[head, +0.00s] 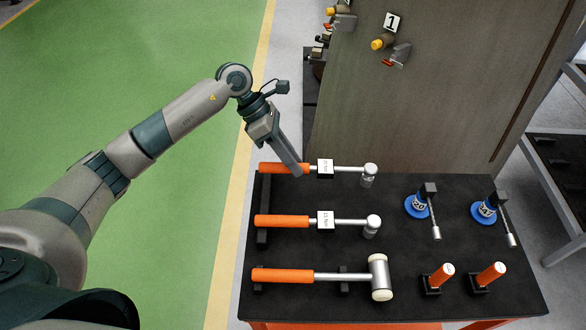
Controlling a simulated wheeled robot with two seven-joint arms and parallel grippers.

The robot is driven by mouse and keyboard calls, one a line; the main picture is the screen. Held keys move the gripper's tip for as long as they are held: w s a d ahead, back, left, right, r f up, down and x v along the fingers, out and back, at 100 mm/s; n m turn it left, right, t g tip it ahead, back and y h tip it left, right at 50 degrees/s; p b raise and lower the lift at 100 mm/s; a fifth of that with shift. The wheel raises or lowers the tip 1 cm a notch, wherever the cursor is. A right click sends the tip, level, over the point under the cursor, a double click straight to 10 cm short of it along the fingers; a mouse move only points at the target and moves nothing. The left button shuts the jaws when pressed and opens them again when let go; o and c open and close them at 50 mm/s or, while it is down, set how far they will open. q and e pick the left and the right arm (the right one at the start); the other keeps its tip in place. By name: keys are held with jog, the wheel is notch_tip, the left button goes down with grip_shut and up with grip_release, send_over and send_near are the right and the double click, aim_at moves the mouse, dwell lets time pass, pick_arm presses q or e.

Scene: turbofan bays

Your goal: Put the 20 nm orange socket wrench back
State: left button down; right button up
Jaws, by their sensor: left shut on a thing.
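An orange-handled socket wrench (348,169) lies level at the back of the black tabletop (400,240), its silver head to the right. It carries a white label too small to read surely. My left gripper (299,170) reaches down from above and is shut on its orange handle near the shaft. I cannot tell whether the wrench rests on its black supports or hangs just above them. A second, similar orange socket wrench (280,221) lies in front, with its own white label. My right gripper is not in view.
An orange-handled mallet (380,277) lies at the front. Two blue-based tools (417,206) (484,211) and two orange upright handles (441,275) (491,274) stand to the right. A tall brown panel (430,90) rises behind the table. Green floor (120,70) is clear on the left.

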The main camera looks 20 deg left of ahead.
pick_arm(q)
jog(key=shift+f, duration=0.3)
jog(key=shift+f+p, duration=0.7)
jog(key=shift+f, duration=0.8)
jog(key=shift+f, duration=0.15)
jog(key=c, duration=1.6)
grip_release()
jog(key=shift+o, duration=0.2)
